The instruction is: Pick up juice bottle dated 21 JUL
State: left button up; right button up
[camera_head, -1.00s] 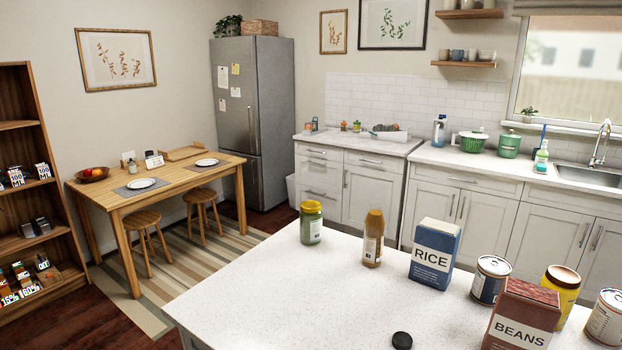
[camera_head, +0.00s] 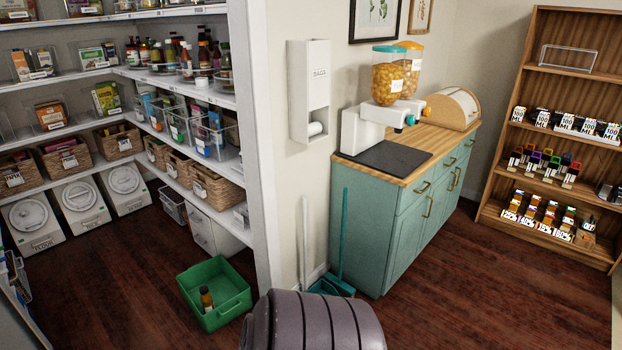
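A small bottle (camera_head: 206,298) with an orange-brown body and a pale label stands in a green crate (camera_head: 240,303) on the pantry floor. Its label is too small to read, so I cannot tell its kind or date. Several more bottles (camera_head: 165,52) stand on the upper pantry shelves, some in clear bins. No date of 21 JUL is readable anywhere in view. Neither of my grippers is in view.
A teal cabinet (camera_head: 375,240) with a wooden top stands right of the pantry opening. A broom and dustpan (camera_head: 338,270) lean beside it. A wooden shelf (camera_head: 545,190) with labelled small goods stands at the right. Dark wooden floor (camera_head: 470,285) is open in front.

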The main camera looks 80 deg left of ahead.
aim_at(206, 299)
jog(key=u, duration=3.6)
jog(key=i+j+u, duration=0.2)
jog(key=i, duration=0.15)
jog(key=i+u, duration=0.25)
jog(key=i+j, duration=0.1)
jog(key=i, duration=0.8)
jog(key=i+j, duration=0.1)
jog(key=i, duration=0.8)
jog(key=i+j+z, duration=0.1)
jog(key=i+z, duration=0.3)
jog(key=i+j+z, duration=0.15)
jog(key=z, duration=0.2)
jog(key=i+j+z, duration=0.25)
jog(key=z, duration=0.15)
jog(key=i+j+z, duration=0.2)
jog(key=z, duration=0.15)
jog(key=j, duration=0.1)
